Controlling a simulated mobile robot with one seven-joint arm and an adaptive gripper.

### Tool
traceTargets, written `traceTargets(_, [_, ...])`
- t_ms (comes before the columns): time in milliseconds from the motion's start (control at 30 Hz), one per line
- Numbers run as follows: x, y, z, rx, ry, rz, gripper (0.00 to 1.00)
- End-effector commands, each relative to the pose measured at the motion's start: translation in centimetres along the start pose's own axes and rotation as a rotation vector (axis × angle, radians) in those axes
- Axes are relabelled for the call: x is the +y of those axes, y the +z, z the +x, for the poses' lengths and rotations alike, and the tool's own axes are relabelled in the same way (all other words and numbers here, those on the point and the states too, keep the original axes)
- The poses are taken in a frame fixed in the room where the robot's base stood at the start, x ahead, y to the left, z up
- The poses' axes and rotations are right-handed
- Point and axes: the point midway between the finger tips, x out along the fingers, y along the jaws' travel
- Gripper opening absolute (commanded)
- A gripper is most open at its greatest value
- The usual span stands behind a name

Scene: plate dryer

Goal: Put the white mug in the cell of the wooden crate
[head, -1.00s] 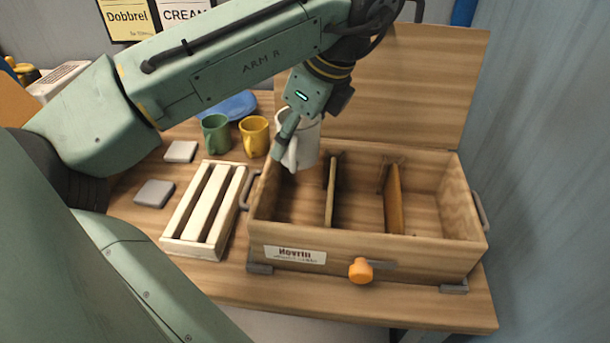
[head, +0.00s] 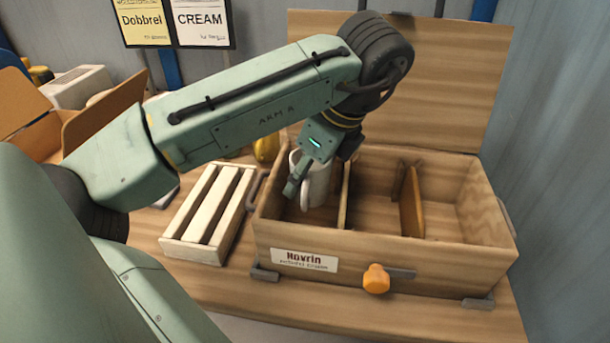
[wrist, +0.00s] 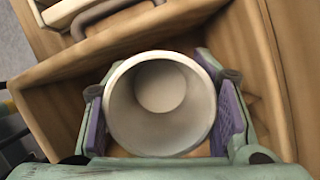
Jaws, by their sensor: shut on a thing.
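The white mug (head: 317,183) is upright inside the left cell of the wooden crate (head: 380,260), left of the first divider. In the wrist view I look down into the open mouth of the mug (wrist: 160,100). My gripper (head: 305,182) is shut on it, and the wrist view shows a purple pad of my gripper (wrist: 160,115) on each side of it. The crate walls surround it in the wrist view. The mug's base is hidden, so I cannot tell whether it touches the crate floor.
The crate's lid (head: 440,80) stands open at the back. A slatted cream rack (head: 210,213) is left of the crate. A yellow mug (head: 266,149) is partly hidden behind my arm. The middle and right cells look empty.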

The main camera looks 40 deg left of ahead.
Motion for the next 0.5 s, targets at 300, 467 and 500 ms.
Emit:
traceTargets(300, [0.0,-0.3,0.8,0.001,0.0,0.0,0.14])
traceTargets(467, [0.0,-0.5,1.1,0.0,0.0,0.0,0.14])
traceTargets(500, [0.0,-0.5,1.1,-0.001,0.0,0.0,0.14])
